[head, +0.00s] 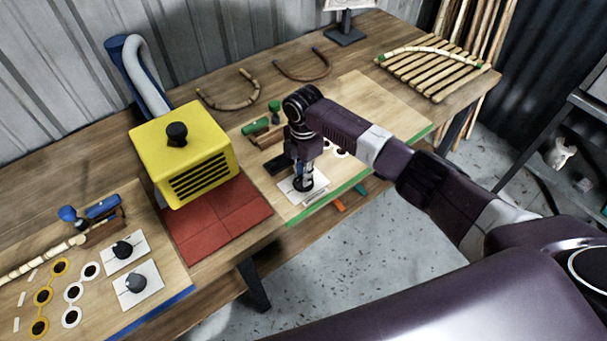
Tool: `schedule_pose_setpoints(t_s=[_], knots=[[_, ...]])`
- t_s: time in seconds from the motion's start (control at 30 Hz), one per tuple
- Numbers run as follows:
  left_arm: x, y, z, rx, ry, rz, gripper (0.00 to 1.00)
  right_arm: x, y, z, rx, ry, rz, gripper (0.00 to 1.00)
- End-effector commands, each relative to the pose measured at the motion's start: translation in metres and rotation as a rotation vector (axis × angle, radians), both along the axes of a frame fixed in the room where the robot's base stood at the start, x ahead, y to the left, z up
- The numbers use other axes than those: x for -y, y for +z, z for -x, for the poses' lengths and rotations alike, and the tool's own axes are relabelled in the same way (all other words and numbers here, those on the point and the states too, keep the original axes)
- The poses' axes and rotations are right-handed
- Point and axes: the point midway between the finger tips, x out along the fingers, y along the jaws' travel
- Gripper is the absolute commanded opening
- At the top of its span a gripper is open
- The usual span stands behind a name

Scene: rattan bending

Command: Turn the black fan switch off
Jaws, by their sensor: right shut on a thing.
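My right gripper (305,176) points down at the board with the green edge. It is shut on a black round switch knob (303,185) that sits on a white plate (315,192). The fingers partly hide the knob, so I cannot make out which way it is turned. Two more dark knobs, an upper one (122,250) and a lower one (136,283), sit on white plates on the left board. My left gripper is not in view.
A yellow vented box (182,150) with a black top knob stands by red tiles (225,220). A blue-grey hose (140,70) rises behind it. Bent rattan pieces (230,97) and a slatted rack (435,70) lie farther back. Open floor (350,250) lies before the bench.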

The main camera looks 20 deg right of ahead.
Motion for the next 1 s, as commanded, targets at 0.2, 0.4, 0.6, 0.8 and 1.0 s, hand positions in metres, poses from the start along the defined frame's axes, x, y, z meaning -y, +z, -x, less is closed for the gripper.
schedule_pose_setpoints(t_s=[0.2,0.4,0.6,0.8,1.0], knots=[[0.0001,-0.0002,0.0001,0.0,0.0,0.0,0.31,-0.0007,0.0017,-0.0014,0.003,0.023,-0.002,0.0],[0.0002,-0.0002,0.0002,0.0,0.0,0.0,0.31,-0.0007,0.0018,-0.0014,0.003,0.024,-0.002,0.0],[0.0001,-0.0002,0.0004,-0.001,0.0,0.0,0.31,-0.0007,0.0017,-0.0014,0.003,0.023,-0.002,0.23],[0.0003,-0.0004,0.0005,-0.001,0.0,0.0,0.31,-0.0005,0.0009,-0.0007,0.002,0.022,-0.002,0.33],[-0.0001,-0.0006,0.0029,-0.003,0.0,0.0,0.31,-0.0003,0.0024,-0.0005,0.001,0.022,0.0,0.33]])
